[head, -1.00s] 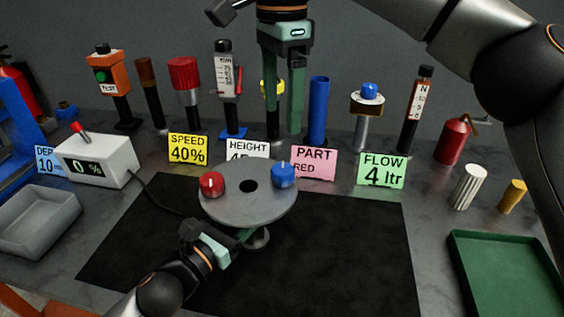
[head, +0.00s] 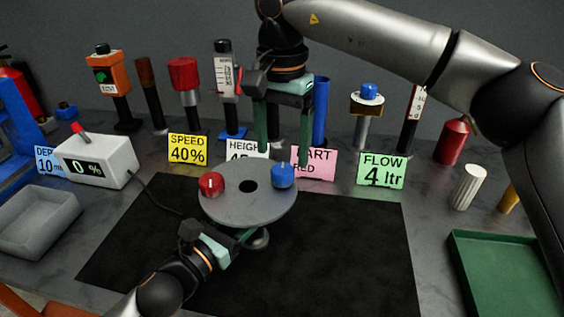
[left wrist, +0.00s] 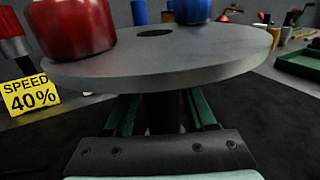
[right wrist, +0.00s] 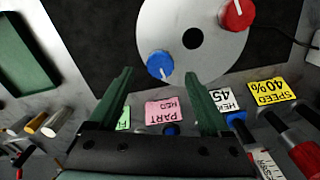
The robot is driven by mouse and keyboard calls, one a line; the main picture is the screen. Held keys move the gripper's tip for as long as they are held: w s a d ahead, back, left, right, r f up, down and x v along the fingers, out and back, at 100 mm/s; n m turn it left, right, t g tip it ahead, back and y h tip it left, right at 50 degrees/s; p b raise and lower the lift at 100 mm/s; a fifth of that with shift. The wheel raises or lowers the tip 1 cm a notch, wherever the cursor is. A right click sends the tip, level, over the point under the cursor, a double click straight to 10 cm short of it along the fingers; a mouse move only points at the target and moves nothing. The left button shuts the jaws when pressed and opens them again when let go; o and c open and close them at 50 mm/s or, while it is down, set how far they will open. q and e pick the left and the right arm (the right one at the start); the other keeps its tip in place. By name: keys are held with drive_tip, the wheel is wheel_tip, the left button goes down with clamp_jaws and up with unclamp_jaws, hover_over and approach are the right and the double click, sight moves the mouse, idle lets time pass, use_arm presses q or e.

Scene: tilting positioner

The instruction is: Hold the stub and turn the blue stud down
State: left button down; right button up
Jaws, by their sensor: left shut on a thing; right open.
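A round grey disc (head: 248,208) carries a blue stud (head: 283,176) on its right and a red stud (head: 211,184) on its left, with a dark hole between. My left gripper (head: 246,237) is shut on the stub (left wrist: 163,112) under the disc; its fingers lie on either side of it. My right gripper (head: 283,153) is open and empty, pointing down, above and a little behind the blue stud. In the right wrist view the blue stud (right wrist: 160,65) shows between the spread fingertips, pale line visible, with no contact seen.
A black mat (head: 350,245) lies under the disc. Signs and several upright tools stand behind, close to my right gripper, including a pink sign (head: 318,164) and a blue tube (head: 321,105). A white readout box (head: 97,160) shows 0 %. A green tray (head: 505,270) is at right.

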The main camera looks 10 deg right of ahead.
sight(282, 170)
drive_tip(key=shift+f, duration=2.1)
drive_tip(key=shift+c, duration=0.4)
clamp_jaws()
drive_tip(key=shift+m, duration=0.3)
